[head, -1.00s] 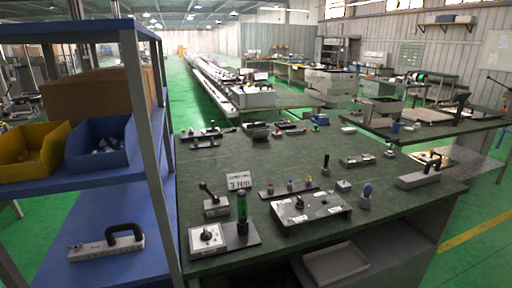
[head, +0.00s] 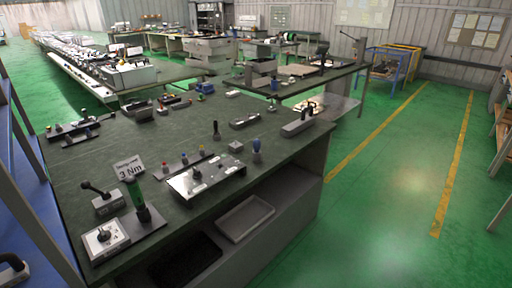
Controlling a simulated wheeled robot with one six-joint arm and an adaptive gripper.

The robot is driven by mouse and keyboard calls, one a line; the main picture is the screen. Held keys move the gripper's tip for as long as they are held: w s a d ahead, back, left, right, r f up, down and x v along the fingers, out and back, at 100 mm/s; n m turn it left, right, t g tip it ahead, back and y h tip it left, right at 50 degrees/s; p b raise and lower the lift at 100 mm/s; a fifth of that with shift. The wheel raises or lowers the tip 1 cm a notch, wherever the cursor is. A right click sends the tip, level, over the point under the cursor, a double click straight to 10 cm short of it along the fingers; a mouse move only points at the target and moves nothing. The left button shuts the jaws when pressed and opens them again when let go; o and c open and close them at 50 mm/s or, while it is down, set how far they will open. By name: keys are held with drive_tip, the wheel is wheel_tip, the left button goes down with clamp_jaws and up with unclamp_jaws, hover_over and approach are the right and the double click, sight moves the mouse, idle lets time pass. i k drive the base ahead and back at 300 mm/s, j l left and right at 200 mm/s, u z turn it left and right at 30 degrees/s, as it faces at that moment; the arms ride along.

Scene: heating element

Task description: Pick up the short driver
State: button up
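Several upright handled tools stand on the dark green workbench (head: 90,170). A green-handled tool (head: 134,192) stands at the left front beside a white box with a black knob (head: 104,238). A small black-handled tool (head: 216,131) stands upright near the middle. A blue-topped tool (head: 257,149) stands in a grey holder near the right front edge. I cannot tell for sure which one is the short driver. My gripper is not in view.
A silver plate fixture (head: 205,176), a row of small coloured-top pieces (head: 184,160) and a "3 Nm" sign (head: 129,169) are on the bench. A grey tray (head: 245,218) sits on the lower shelf. Blue shelving (head: 28,200) borders the left. Green floor is clear on the right.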

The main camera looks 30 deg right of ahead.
sight(257, 143)
drive_tip(key=i+j+u, duration=0.1)
drive_tip(key=i, duration=1.4)
